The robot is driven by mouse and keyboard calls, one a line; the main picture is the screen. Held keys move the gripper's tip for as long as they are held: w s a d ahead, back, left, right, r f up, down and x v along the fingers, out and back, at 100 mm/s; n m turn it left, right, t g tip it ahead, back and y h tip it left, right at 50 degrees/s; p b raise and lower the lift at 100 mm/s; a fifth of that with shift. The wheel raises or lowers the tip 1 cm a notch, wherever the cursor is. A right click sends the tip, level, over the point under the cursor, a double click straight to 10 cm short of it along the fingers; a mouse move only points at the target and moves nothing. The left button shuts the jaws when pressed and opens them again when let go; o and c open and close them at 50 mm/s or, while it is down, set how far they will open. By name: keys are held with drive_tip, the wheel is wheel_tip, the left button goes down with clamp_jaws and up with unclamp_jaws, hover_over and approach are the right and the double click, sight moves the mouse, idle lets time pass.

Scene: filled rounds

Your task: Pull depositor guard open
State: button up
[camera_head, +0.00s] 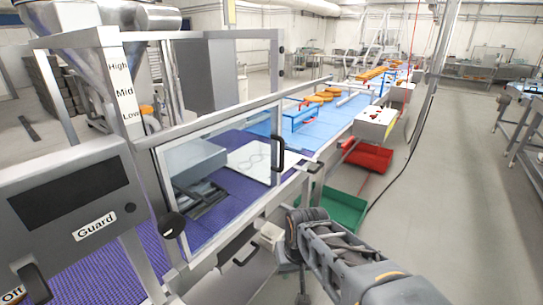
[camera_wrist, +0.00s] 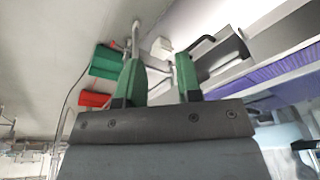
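The depositor guard (camera_head: 225,182) is a clear panel in a metal frame on the side of the depositor, over the purple belt. A black upright handle (camera_head: 278,152) is on its right edge. The guard looks closed, with its panel in line with the machine's side. My gripper (camera_wrist: 159,60) is open, with two green fingers apart and nothing between them. In the head view it is low and to the right of the guard handle, apart from it; its fingertips are hard to make out there. A dark handle (camera_wrist: 203,41) shows beyond the right finger in the wrist view; I cannot tell which handle it is.
A control box labelled "Guard" (camera_head: 72,205) stands at the left. Another black handle (camera_head: 245,246) sits lower on the machine's side. A green crate (camera_head: 340,211) and a red crate (camera_head: 368,156) are beside the conveyor. The floor (camera_head: 440,190) at the right is clear.

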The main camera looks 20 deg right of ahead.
drive_tip(key=shift+o, duration=0.8)
drive_tip(key=w+d+m+t+y+p, duration=0.1)
drive_tip(key=w+m+y, duration=0.4)
drive_tip(key=m, duration=0.5)
drive_tip(key=d+p, duration=0.1)
drive_tip(key=d, duration=0.1)
drive_tip(key=shift+d+r, duration=0.25)
drive_tip(key=shift+d, duration=0.1)
drive_tip(key=m+t+y+p, duration=0.1)
drive_tip(key=m+t, duration=1.2)
drive_tip(key=m, duration=0.6)
approach(281, 167)
wheel_tip(281, 167, up, 4)
drive_tip(key=s+d, duration=0.2)
drive_tip(key=p+x, duration=0.1)
drive_tip(key=x, duration=0.5)
drive_tip(key=p+x, duration=0.2)
drive_tip(key=x, duration=0.5)
drive_tip(key=shift+a+r, duration=0.2)
drive_tip(key=shift+a, duration=0.05)
clamp_jaws()
